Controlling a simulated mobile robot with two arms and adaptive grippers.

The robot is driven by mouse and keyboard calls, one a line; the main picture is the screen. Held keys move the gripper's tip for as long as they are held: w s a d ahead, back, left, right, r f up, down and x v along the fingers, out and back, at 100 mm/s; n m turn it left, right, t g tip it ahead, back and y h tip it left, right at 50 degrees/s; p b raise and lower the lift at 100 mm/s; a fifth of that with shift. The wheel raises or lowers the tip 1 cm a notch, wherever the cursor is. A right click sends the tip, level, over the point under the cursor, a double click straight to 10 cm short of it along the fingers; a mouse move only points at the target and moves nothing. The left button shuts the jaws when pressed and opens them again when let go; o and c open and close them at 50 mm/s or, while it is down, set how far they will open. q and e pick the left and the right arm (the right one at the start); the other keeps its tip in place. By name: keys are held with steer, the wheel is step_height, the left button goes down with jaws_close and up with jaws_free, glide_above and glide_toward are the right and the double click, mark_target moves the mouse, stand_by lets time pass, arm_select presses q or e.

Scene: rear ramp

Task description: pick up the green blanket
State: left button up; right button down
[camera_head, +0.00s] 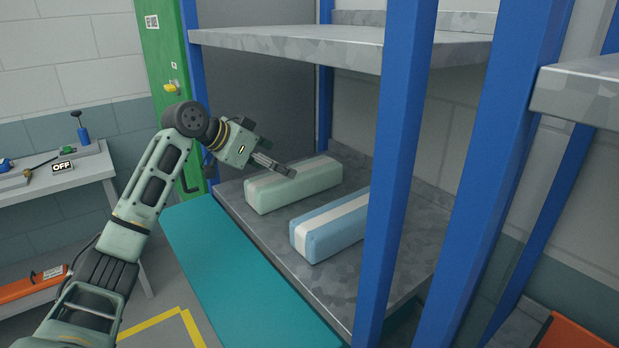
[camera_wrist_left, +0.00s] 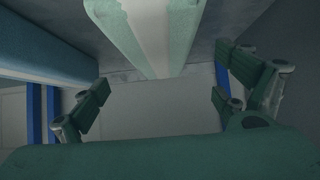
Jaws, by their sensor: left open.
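The green blanket (camera_head: 292,188) is a pale green folded block with a lighter stripe along its top, lying on the grey shelf (camera_head: 335,290). In the left wrist view the blanket (camera_wrist_left: 150,30) stretches from the top edge to the middle, between the two open fingers of the gripper (camera_wrist_left: 165,88). The fingers look apart from it. A blue folded blanket (camera_head: 328,232) with a white stripe lies beside it, nearer and to the right. My right gripper is not in view.
Blue posts (camera_head: 398,170) stand at the shelf's right, and a grey upper shelf (camera_head: 300,45) hangs above. A teal panel (camera_head: 240,275) runs along the front edge. A side table (camera_head: 90,170) with tools stands at the left.

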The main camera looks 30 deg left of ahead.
arm_select(q)
steer(key=p+x, duration=0.1)
steer(key=x, duration=0.1)
steer(key=shift+w+d+f, duration=0.15)
steer(key=shift+w+d, duration=0.05)
steer(key=p+x, duration=0.2)
steer(key=x, duration=0.2)
steer(key=shift+w+f, duration=0.15)
steer(key=shift+f, duration=0.1)
steer(key=shift+w+f, duration=0.15)
steer(key=shift+c, duration=0.7)
steer(key=c, duration=1.5)
steer(key=shift+c, duration=0.4)
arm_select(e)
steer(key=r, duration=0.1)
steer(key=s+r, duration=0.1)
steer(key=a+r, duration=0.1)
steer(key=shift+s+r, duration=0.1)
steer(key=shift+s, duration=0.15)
